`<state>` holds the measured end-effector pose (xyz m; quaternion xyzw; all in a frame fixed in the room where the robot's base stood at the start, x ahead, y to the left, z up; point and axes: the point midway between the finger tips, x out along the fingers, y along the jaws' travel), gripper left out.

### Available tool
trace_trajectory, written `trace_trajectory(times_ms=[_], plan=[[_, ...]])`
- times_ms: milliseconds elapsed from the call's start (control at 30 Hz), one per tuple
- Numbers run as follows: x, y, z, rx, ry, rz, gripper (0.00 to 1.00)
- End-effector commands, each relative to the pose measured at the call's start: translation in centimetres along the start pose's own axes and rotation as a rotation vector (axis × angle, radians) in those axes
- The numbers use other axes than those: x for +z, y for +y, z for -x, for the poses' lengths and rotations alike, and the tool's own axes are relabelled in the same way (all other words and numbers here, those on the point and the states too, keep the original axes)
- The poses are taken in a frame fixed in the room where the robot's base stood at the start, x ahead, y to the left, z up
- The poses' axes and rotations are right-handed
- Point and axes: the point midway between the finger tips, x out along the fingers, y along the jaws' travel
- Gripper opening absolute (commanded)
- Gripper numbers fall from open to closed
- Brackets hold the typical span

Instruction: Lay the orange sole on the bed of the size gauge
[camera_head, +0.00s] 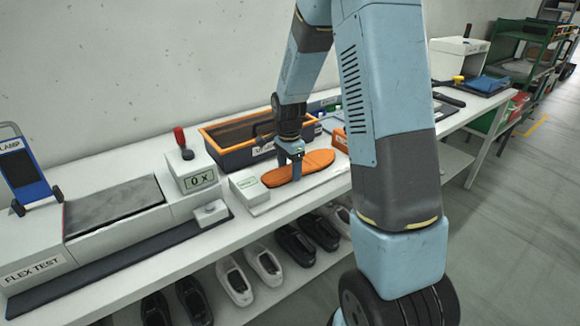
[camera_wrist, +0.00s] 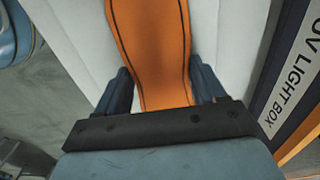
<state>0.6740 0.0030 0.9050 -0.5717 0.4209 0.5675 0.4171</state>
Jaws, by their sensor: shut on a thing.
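The orange sole (camera_head: 310,164) is a flat, dark-edged piece lying lengthwise along the size gauge. The gauge is a long white bed (camera_head: 318,187) with a white block (camera_head: 246,187) at its left end. My gripper (camera_head: 292,174) points down and is shut across the sole. In the wrist view the sole (camera_wrist: 150,50) runs between the two dark fingers (camera_wrist: 168,90), with a white surface on both sides of it. The sole looks level over the bed; I cannot tell whether it touches it. My fingers hide part of its near edge.
The dark blue and orange UV light box (camera_head: 222,137) stands close behind the gauge. Left are a white box with a display (camera_head: 196,172) and the flex tester (camera_head: 112,205). An orange box (camera_head: 340,140) is behind right. Shoes (camera_head: 262,265) sit on the shelf below.

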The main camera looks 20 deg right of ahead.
Motion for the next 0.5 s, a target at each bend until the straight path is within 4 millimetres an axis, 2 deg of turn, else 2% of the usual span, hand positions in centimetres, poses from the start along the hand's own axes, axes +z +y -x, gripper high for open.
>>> trace_trajectory(times_ms=[33, 67, 333, 500], plan=[[0.01, -0.02, 0.02, -0.001, 0.000, 0.000, 0.31], [0.02, -0.02, 0.02, -0.001, 0.000, 0.001, 0.72], [0.05, -0.04, 0.03, -0.001, 0.000, 0.001, 0.98], [0.08, -0.04, 0.03, 0.000, 0.000, 0.001, 0.99]])
